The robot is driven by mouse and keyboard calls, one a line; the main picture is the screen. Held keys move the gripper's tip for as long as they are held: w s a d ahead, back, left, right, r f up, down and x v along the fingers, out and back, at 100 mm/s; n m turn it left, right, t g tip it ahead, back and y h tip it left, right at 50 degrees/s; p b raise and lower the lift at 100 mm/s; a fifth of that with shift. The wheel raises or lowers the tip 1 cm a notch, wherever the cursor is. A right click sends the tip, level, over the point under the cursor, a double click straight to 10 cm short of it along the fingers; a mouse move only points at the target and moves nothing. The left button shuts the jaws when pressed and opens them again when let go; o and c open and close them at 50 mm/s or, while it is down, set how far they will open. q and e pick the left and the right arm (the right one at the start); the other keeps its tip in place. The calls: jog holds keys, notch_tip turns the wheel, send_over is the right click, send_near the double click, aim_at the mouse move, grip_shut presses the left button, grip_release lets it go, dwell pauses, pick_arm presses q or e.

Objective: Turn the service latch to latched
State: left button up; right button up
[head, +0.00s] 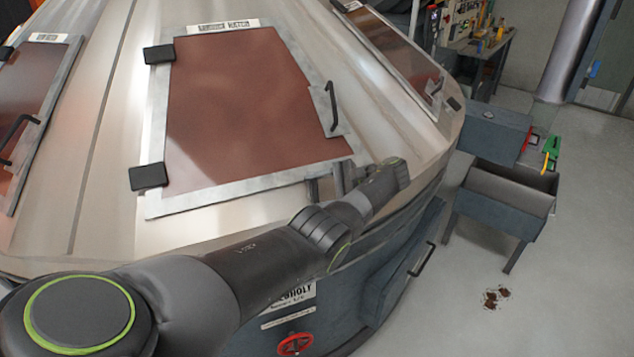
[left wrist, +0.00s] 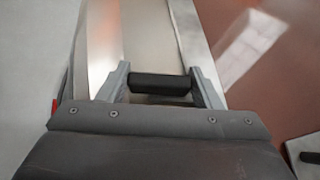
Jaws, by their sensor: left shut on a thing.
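My left gripper (head: 328,184) is at the lower right edge of the hatch frame in the head view, with its arm reaching in from the left. In the left wrist view its two grey fingers stand on either side of a short black bar (left wrist: 161,85), and the gripper is shut on it. The bar looks like the service latch's handle. What it is mounted on is hidden, and I cannot tell its latched state. The red-brown hatch panel (head: 245,105) lies flat in its pale frame, with a black handle (head: 332,107) on its right side. My right gripper is not in view.
Two black hinge blocks (head: 149,177) sit on the hatch's left side. A red handwheel (head: 295,344) and another handle (head: 422,259) are on the dark side wall below. A grey bin (head: 497,205) stands at right. Floor to the right is mostly clear, with brown debris (head: 496,297).

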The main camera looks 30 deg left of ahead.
pick_arm(q)
jog(key=shift+f+n+g+h+b, duration=0.1)
jog(key=shift+n+g+h+b, duration=0.35)
jog(key=shift+n+h, duration=0.45)
jog(key=shift+n, duration=0.3)
jog(key=o, duration=1)
jog(key=shift+a, duration=0.1)
